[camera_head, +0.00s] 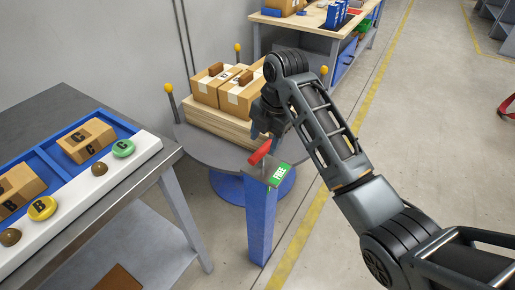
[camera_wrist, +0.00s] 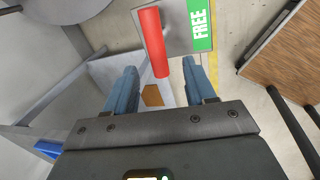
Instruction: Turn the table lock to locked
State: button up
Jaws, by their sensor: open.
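The table lock is a blue post (camera_head: 260,225) with a grey top plate, a red handle (camera_head: 260,152) and a green label reading FREE (camera_head: 279,173). The plate carries the FREE label on the right side in both views. My gripper (camera_head: 262,132) is just above the red handle in the head view, fingers pointing down. In the wrist view my gripper (camera_wrist: 158,72) is open, and the red handle (camera_wrist: 154,42) extends into the gap between the two fingers. Whether a finger touches the handle I cannot tell.
A round grey turntable (camera_head: 192,140) behind the post bears cardboard boxes (camera_head: 206,88) on planks, with yellow-tipped posts around it. A workbench (camera_head: 172,152) with a blue tray and lettered blocks stands at the left. Open floor (camera_head: 420,130) lies to the right.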

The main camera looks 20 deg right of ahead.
aim_at(262, 151)
jog(key=shift+w+f, duration=0.15)
jog(key=shift+w, duration=0.1)
jog(key=x, duration=0.7)
jog(key=shift+f, duration=0.1)
jog(key=shift+c, duration=0.2)
jog(key=c, duration=0.9)
